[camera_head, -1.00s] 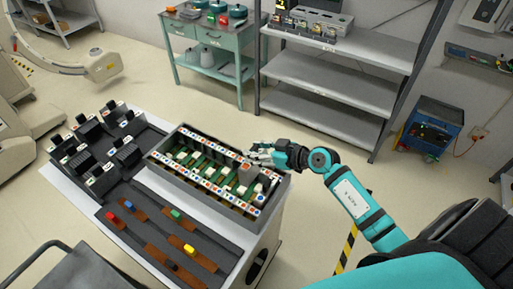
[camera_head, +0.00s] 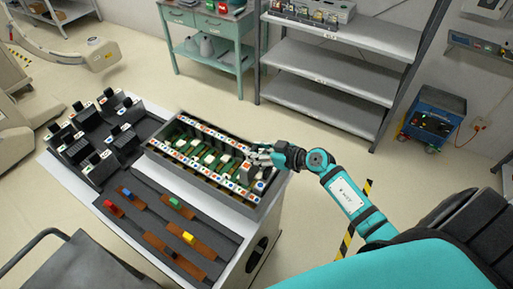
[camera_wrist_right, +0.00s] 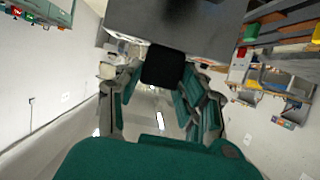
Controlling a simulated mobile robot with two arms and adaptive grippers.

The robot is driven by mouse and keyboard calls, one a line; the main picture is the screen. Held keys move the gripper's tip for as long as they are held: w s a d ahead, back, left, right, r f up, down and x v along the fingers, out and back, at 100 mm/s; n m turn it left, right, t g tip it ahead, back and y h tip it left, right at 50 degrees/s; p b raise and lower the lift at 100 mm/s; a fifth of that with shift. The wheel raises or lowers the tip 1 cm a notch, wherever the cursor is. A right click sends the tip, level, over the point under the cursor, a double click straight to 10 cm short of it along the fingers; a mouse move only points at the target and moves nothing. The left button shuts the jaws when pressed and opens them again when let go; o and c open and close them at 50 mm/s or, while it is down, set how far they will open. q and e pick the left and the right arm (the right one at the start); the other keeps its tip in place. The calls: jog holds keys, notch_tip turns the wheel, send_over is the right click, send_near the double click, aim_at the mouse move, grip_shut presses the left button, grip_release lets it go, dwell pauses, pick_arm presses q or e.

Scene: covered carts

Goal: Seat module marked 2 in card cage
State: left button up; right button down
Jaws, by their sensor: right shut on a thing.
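The card cage (camera_head: 196,187) is a long dark open box on the cart, with green boards and rows of small coloured labels inside. My right gripper (camera_head: 258,154) is at its right end. In the right wrist view the gripper (camera_wrist_right: 162,92) is shut on a black handle-like block (camera_wrist_right: 162,64), with a large grey body (camera_wrist_right: 178,18) beyond it. In the head view a grey module (camera_head: 246,172) stands in or just above the cage's right end, below the fingers. I cannot read its mark or tell how deep it sits. My left gripper is not in view.
A dark tray of modules (camera_head: 62,137) lies left of the cage. Grey shelves (camera_head: 330,80), a teal cart (camera_head: 225,60) and a blue box (camera_head: 432,118) stand behind across open floor.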

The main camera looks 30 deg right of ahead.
jog(key=shift+f+b, duration=1.3)
jog(key=shift+f, duration=1.95)
jog(key=c, duration=0.7)
grip_release()
jog(key=shift+s+f, duration=0.1)
jog(key=v, duration=1.2)
